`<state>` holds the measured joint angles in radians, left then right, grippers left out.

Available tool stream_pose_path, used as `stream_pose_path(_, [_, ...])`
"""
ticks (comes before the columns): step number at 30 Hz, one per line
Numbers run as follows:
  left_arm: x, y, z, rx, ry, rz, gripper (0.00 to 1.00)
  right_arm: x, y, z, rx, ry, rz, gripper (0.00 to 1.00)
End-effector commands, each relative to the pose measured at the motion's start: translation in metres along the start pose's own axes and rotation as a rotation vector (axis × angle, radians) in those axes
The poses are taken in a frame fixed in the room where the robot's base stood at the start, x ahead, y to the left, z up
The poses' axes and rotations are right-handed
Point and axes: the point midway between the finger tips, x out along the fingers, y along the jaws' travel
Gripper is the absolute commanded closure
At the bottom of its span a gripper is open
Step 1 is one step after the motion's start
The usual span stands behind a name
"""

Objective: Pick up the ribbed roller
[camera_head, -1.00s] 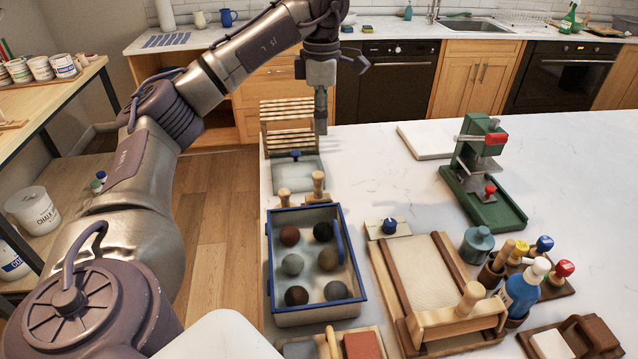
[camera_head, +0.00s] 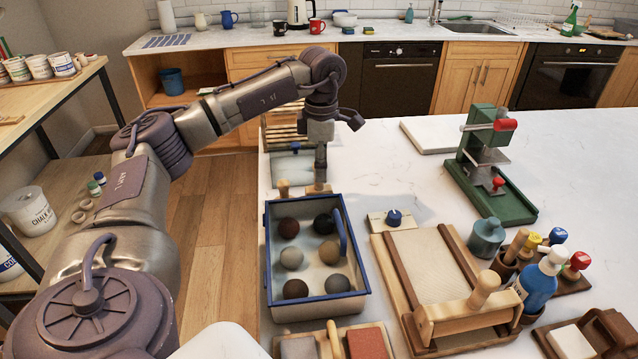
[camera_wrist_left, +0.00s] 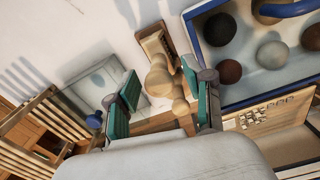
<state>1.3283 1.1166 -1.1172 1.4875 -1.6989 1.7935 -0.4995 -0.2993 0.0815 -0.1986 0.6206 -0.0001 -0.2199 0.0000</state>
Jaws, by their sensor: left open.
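My left gripper (camera_head: 320,184) points down at the far edge of the blue-rimmed tray. It is open in the left wrist view (camera_wrist_left: 164,102), its teal-padded fingers apart. A wooden tool with a rounded knob (camera_wrist_left: 160,78) shows in the space between them, with a second light wooden knob (camera_wrist_left: 180,106) beside it. In the head view one wooden knob (camera_head: 283,188) stands left of the fingers; the other is mostly hidden behind them. I cannot make out ribs on either tool, so I cannot tell which is the ribbed roller. My right gripper is not in view.
The blue-rimmed tray (camera_head: 362,275) holds several clay balls. Beyond the gripper are a blue-knobbed board (camera_head: 285,170) and a slatted wooden rack (camera_head: 281,128). A wooden slab frame (camera_head: 388,262), bottles and a green press (camera_head: 497,205) stand right.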

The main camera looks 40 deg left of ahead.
Motion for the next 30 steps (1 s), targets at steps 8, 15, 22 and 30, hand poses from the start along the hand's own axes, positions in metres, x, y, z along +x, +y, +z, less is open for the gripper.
stream_pose_path(8, [0.039,0.002,-0.005,0.0,0.003,-0.002,0.48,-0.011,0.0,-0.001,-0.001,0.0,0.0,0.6])
stream_pose_path(15, [0.045,0.002,-0.004,0.0,0.001,-0.001,0.48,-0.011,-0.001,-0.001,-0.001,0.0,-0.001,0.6])
stream_pose_path(22, [0.045,0.002,-0.004,0.0,0.001,-0.001,0.75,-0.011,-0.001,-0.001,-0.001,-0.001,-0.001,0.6])
stream_pose_path(30, [0.045,0.002,-0.004,0.0,0.002,-0.001,1.0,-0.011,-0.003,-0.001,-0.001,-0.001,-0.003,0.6])
